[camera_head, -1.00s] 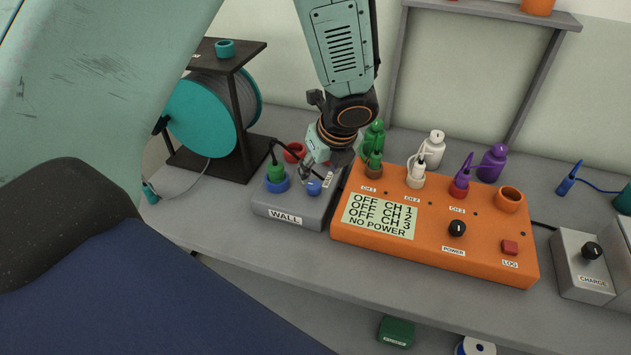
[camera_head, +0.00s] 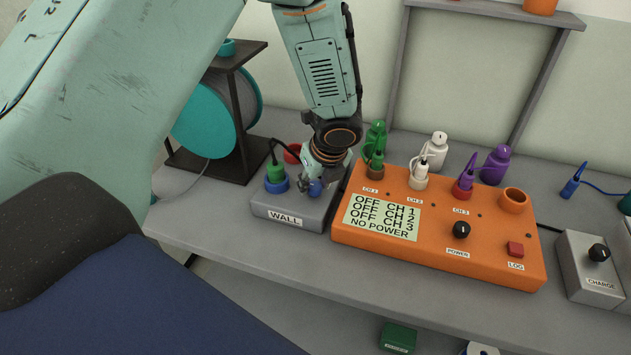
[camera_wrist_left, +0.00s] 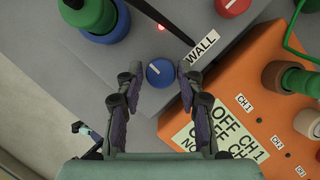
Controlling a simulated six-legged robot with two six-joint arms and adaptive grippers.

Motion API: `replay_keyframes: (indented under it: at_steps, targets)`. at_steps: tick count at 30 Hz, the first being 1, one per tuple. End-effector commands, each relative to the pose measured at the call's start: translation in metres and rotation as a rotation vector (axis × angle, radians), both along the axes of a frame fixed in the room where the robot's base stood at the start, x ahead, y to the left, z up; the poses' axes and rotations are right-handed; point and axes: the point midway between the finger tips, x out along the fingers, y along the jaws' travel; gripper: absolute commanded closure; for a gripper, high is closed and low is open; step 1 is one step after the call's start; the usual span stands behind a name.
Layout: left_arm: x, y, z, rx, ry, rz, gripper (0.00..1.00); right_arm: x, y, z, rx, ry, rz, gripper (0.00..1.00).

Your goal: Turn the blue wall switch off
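The blue wall switch (camera_head: 316,188) is a round knob with a white pointer line on the grey box labelled WALL (camera_head: 262,212). In the left wrist view the blue switch (camera_wrist_left: 160,73) lies between the fingertips of my left gripper (camera_wrist_left: 160,76). The fingers stand apart on either side of it, with a small gap showing on each side. In the head view my left gripper (camera_head: 318,184) points down at the switch and partly covers it. A small red light (camera_wrist_left: 162,27) shows on the box. My right gripper is not in view.
A green plug (camera_head: 276,172) sits in a blue socket left of the switch. A red ring (camera_head: 293,152) is behind. The orange box (camera_head: 440,262) stands close on the right, its screen reading OFF for all channels and NO POWER. A teal cable reel (camera_head: 205,115) is at left.

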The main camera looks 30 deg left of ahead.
Motion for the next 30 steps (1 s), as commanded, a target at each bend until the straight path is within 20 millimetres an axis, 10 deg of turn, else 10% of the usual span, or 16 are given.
replay_keyframes:
  at_steps: [12,30]
  targets:
    - [0.000,0.000,0.000,0.000,0.000,0.000,1.00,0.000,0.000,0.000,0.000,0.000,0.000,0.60]
    - [0.001,-0.001,0.003,0.003,0.003,0.244,1.00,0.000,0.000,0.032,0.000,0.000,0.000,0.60]
